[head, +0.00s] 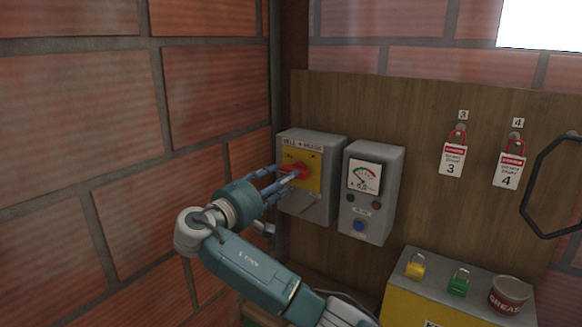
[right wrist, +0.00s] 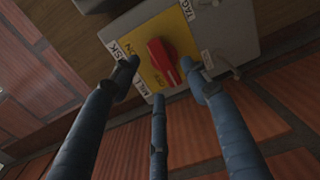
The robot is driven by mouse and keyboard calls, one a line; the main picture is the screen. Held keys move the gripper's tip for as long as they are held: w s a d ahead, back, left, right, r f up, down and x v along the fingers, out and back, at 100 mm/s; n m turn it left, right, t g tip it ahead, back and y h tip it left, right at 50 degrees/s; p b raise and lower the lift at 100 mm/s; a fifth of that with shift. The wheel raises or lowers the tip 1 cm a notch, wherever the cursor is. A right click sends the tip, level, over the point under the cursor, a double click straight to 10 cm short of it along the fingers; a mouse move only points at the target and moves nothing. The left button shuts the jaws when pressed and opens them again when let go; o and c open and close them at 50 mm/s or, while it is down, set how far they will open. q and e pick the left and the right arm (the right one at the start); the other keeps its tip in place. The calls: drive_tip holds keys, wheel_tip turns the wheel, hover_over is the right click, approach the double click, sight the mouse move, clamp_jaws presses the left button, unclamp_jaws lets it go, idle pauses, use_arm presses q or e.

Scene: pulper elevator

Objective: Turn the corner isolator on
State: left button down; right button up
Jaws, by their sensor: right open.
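The corner isolator (head: 312,204) is a grey box on the wooden board by the brick corner, with a yellow plate and a red rotary knob (head: 300,170). In the right wrist view the red knob (right wrist: 163,63) sits on the yellow plate (right wrist: 150,75), with small lettering around it. My right gripper (head: 280,180) is open, its fingers reaching towards the knob from the left. In the wrist view its fingertips (right wrist: 160,78) spread around the knob's near side; I cannot tell whether any touches it. The left gripper is out of view.
A grey meter box (head: 370,192) with a dial and blue button stands just right of the isolator. Red lockout tags (head: 453,158) hang on the board. A box with padlocks (head: 458,282) and a grease tin (head: 510,293) is lower right. A brick wall (head: 80,180) bounds the left.

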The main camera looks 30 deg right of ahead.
drive_tip(key=p+x, duration=0.1)
drive_tip(key=x, duration=0.4)
drive_tip(key=shift+w+p, duration=0.1)
drive_tip(key=shift+p, duration=0.3)
drive_tip(key=shift+f, duration=0.1)
drive_tip(key=c, duration=1.2)
clamp_jaws()
